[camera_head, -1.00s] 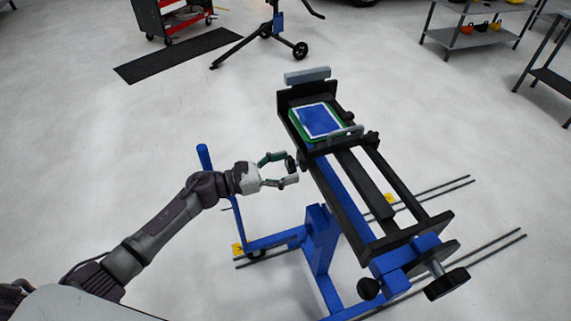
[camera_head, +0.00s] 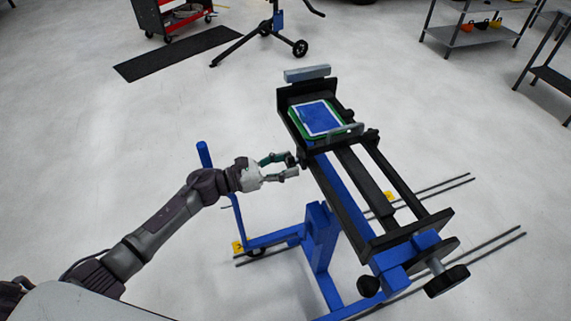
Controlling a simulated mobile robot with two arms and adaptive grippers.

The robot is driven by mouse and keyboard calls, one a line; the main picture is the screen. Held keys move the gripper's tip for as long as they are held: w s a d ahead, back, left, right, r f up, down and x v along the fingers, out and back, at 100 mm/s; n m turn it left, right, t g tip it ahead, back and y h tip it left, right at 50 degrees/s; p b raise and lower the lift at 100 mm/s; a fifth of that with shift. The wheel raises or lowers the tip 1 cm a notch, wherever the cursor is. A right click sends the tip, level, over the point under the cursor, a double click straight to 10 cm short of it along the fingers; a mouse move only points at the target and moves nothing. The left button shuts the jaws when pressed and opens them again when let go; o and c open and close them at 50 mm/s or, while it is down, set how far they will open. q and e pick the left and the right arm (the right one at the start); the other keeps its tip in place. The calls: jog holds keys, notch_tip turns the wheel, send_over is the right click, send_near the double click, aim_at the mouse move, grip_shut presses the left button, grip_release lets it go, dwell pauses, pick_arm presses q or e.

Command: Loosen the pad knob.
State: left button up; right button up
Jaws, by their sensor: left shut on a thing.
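My left gripper (camera_head: 293,165) comes in from the left and is shut on the pad knob (camera_head: 302,161), a small black knob at the left side of the black clamp frame. The fingers hide most of the knob, so its turn cannot be told. A blue and white flat piece with a green edge (camera_head: 320,119) lies on the upper part of the frame, behind a grey bar (camera_head: 343,131). My right gripper is out of view.
A blue stand (camera_head: 320,238) carries the black frame, with a blue upright post (camera_head: 204,156) at its left. Larger black knobs (camera_head: 446,281) sit at the lower right end. A red cart (camera_head: 172,18) and shelves (camera_head: 478,33) stand far back. The floor at left is clear.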

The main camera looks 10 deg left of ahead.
pick_arm(q)
jog(key=n, duration=0.3)
jog(key=shift+n, duration=0.4)
jog(key=n, duration=0.3)
jog(key=shift+r+n, duration=0.1)
jog(key=shift+n, duration=0.3)
jog(key=n+p, duration=0.1)
jog(key=n, duration=0.3)
jog(key=n+p, duration=0.1)
jog(key=n, duration=0.4)
jog(key=shift+s+r, duration=0.1)
jog(key=n+p, duration=0.2)
jog(key=n, duration=0.3)
jog(key=n+p, duration=0.1)
jog(key=n, duration=0.4)
jog(key=n+p, duration=0.1)
jog(key=n, duration=0.3)
jog(key=shift+n+p, duration=0.6)
jog(key=shift+n, duration=1.5)
